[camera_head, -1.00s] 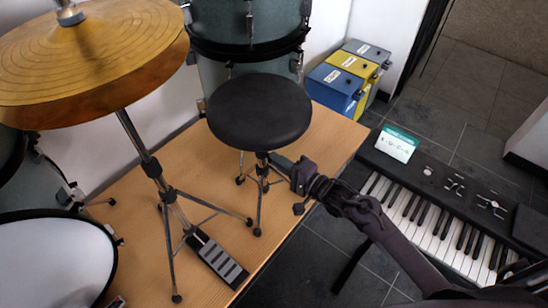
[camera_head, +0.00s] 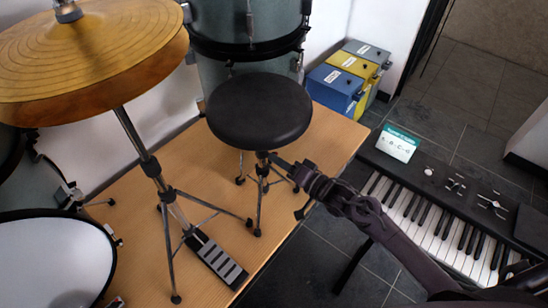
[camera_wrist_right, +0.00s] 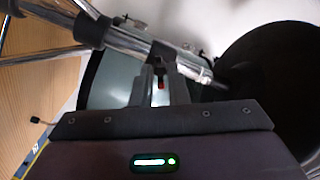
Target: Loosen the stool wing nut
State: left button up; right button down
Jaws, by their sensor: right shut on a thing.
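The stool (camera_head: 260,112) has a round black seat on a chrome post with tripod legs, standing upright on the wooden platform. My right gripper (camera_head: 274,158) reaches in from the right, just under the seat, with its fingertips at the post. In the right wrist view my right gripper (camera_wrist_right: 161,82) has its two fingers close together against the chrome post (camera_wrist_right: 130,42), shut on the small wing nut there. The wing nut is mostly hidden between the fingers. The dark seat (camera_wrist_right: 275,85) fills the right of that view. My left gripper is out of view.
The cymbals (camera_head: 90,60) on their stand and a pedal (camera_head: 217,262) are left of the stool. Drums (camera_head: 250,25) stand behind it. A keyboard (camera_head: 440,215) lies to the right, below my right arm. Coloured boxes (camera_head: 330,85) stand at the back right.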

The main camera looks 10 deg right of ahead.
jog(key=n, duration=0.3)
jog(key=shift+n, duration=0.3)
jog(key=shift+f, duration=0.1)
jog(key=n+b, duration=0.1)
jog(key=n, duration=0.3)
jog(key=shift+n, duration=0.4)
jog(key=c, duration=1.4)
grip_release()
jog(key=shift+c, duration=0.2)
jog(key=p+v, duration=0.3)
jog(key=v, duration=0.3)
